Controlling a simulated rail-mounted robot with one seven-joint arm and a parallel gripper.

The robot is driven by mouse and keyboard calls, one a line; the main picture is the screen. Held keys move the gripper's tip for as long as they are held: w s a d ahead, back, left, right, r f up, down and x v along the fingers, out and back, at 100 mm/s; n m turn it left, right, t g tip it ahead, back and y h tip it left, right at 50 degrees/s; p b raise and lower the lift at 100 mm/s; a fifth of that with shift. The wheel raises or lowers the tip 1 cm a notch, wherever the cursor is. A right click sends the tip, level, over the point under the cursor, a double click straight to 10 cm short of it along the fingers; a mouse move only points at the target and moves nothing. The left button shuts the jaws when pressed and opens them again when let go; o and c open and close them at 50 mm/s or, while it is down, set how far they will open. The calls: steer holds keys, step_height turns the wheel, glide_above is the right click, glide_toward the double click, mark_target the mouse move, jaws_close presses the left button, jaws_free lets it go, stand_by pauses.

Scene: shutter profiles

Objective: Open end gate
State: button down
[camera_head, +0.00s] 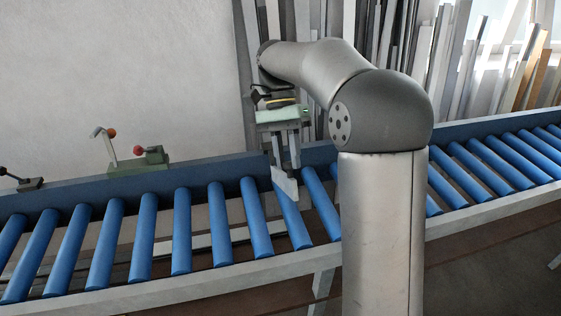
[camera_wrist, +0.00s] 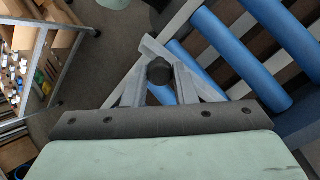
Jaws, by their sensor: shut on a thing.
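My gripper (camera_head: 284,158) is over the far side of the roller conveyor, pointing down. In the wrist view its fingers (camera_wrist: 160,88) close in on both sides of a dark round knob (camera_wrist: 159,70). A pale grey bar (camera_wrist: 154,48), which looks like the end gate, runs at a slant beside the knob. In the head view a pale flat plate (camera_head: 285,182), likely the same gate, shows just below the fingers, above the blue rollers. The knob is hidden in the head view, and the gate's mount cannot be made out.
The conveyor (camera_head: 180,285) with blue rollers crosses the view, its rollers empty. On its far rail stand a green block with a red knob (camera_head: 150,156), a bracket with a red ball (camera_head: 104,139) and a black lever (camera_head: 22,181). Long profiles (camera_head: 450,60) lean on the wall behind.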

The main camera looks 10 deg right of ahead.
stand_by(0.3)
steer(key=c, duration=1.2)
jaws_free()
steer(key=shift+o, duration=0.2)
